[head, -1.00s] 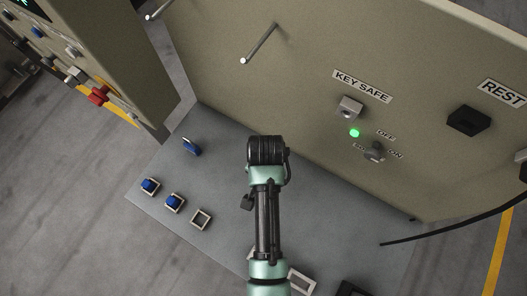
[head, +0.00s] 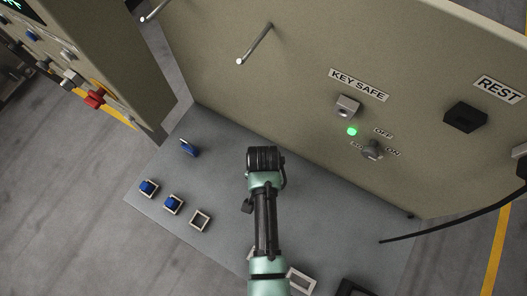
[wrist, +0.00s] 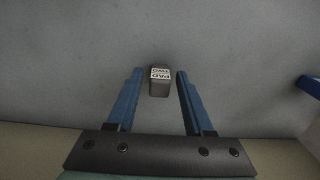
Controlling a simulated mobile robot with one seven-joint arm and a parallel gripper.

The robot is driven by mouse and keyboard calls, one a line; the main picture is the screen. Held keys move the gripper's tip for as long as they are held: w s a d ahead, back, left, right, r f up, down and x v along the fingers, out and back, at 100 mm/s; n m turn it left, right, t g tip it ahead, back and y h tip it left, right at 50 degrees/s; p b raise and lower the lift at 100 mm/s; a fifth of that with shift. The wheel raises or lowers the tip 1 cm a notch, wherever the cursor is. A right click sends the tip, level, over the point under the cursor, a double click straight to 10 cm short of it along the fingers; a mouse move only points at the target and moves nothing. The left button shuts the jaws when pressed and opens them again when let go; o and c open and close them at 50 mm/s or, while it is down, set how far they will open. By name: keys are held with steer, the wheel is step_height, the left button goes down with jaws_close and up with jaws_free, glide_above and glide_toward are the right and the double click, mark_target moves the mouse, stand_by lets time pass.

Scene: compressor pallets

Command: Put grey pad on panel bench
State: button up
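The grey pad (wrist: 160,82) is a small dark grey block with a white label that seems to read PAD TWO, upside down. In the wrist view it lies between the two blue fingers of my gripper (wrist: 158,80), with a gap on each side. My gripper is open and appears to be over the bench. In the head view the wrist end of my arm hides the fingers and the pad. The panel bench (head: 325,225) is the flat grey surface below the upright beige panel.
Two blue pieces (head: 148,187) (head: 173,204) sit in pale square frames at the left, beside an empty frame (head: 201,220). A loose blue piece (head: 189,148) lies near the panel (head: 220,80). A metal peg (head: 256,42) juts from the panel. A black cable (head: 440,231) hangs at right.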

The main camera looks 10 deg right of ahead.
step_height(320, 180, up, 12)
steer(key=shift+r, duration=0.2)
stand_by(0.6)
stand_by(0.5)
